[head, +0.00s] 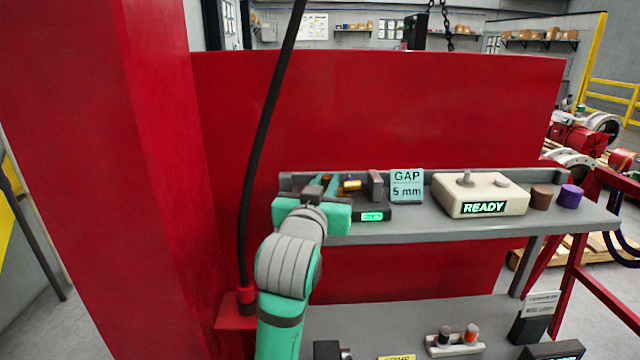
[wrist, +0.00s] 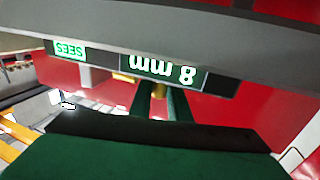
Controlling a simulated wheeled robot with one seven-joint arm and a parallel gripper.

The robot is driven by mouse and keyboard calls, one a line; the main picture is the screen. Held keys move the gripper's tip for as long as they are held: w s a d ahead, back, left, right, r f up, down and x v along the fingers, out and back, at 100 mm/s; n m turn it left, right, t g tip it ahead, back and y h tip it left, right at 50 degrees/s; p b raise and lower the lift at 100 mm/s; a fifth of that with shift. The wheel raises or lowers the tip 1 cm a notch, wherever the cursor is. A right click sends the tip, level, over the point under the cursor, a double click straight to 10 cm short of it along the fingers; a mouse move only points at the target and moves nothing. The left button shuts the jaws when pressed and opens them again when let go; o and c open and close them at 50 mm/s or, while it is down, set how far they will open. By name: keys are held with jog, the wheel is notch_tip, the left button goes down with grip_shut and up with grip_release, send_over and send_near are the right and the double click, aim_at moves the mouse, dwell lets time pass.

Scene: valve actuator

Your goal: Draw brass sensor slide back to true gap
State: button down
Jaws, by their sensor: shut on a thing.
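My gripper (head: 328,183) is at the left end of the grey shelf, over a small dark gauge unit. In the wrist view its two dark green fingers (wrist: 161,100) are closed on the brass sensor slide (wrist: 160,91), of which only a small piece shows between them. A brass cylinder (head: 352,185) shows just right of the fingers in the head view, with a grey upright block (head: 375,185) to its right. The gauge's green display (head: 372,216) is too small to read there; the wrist view shows a display (wrist: 163,69) reading 8 mm upside down, beside a lit SEES panel (wrist: 69,49).
A sign (head: 407,185) reads GAP 5 mm. Right of it are a cream box (head: 478,194) lit READY, a brown cap (head: 541,197) and a purple cap (head: 570,197). A black hose (head: 262,140) hangs left of my arm. A red panel stands behind the shelf (head: 450,229).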

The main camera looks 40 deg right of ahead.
jog(key=shift+a, duration=0.1)
jog(key=c, duration=1.9)
grip_release()
jog(key=shift+c, duration=0.2)
jog(key=shift+s+a, duration=0.1)
jog(key=v, duration=1)
jog(key=shift+s+a, duration=0.2)
